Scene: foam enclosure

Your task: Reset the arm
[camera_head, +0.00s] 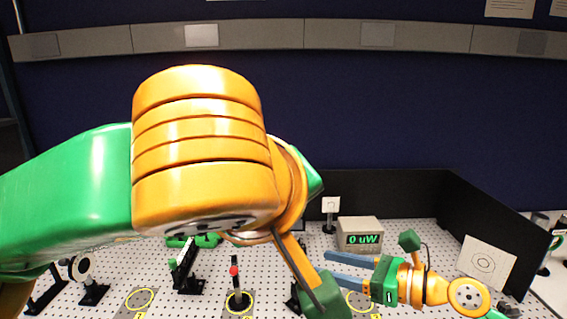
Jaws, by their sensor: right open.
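My right gripper (331,267) reaches in from the lower right, orange and green with two blue-grey fingers pointing left. The fingers are apart and nothing shows between them. They are over the perforated board (220,258), in front of a meter (360,236) that reads 0 uW. My left arm (200,150), large, green and orange, comes in from the left and fills much of the middle. It hides part of the board, and I cannot make out my left gripper's fingers.
Black optic mounts stand on the board, including a round one (84,268), a slanted one (186,265) and a post with a red ball (234,272). Yellow rings mark several spots. Black foam walls (400,195) enclose the back and right. A white target card (486,262) is at right.

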